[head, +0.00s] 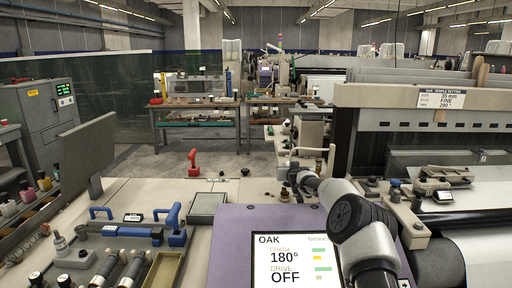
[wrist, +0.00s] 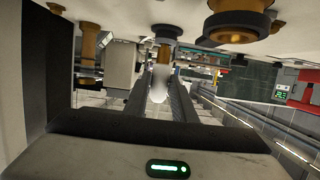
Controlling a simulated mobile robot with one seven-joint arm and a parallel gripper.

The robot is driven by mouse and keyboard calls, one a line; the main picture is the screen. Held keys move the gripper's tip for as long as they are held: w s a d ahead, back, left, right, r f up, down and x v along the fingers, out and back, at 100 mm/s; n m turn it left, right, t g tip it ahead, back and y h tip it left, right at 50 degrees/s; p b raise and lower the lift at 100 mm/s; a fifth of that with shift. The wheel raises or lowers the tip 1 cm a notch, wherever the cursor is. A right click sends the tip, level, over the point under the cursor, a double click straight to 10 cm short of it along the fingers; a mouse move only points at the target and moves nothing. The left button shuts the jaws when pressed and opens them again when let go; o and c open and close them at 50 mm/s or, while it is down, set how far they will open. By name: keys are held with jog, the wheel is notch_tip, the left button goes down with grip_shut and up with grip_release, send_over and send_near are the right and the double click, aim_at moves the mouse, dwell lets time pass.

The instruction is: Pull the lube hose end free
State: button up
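In the wrist view, a pale, rounded hose end (wrist: 159,84) sits below a brass fitting with a dark collar (wrist: 165,45). The two dark fingers of my gripper (wrist: 160,92) lie along both sides of the hose end, and I see no clear gap between them and it. The hose end still meets the brass fitting, as far as I can see. In the head view my arm hides the fingertips and the hose end, at the machine beyond the purple panel.
A larger brass fitting (wrist: 238,22) is close by at upper right in the wrist view, and another (wrist: 90,42) at left. In the head view, a purple panel with a screen (head: 290,262) reads drive OFF. Tools, a red-handled item (head: 193,162) and small knobs stand on the bench.

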grip_shut()
jog(key=shift+r+p, duration=0.35)
jog(key=shift+r, duration=0.05)
notch_tip(320, 180, up, 9)
jog(key=p, duration=0.8)
jog(key=shift+p, duration=0.4)
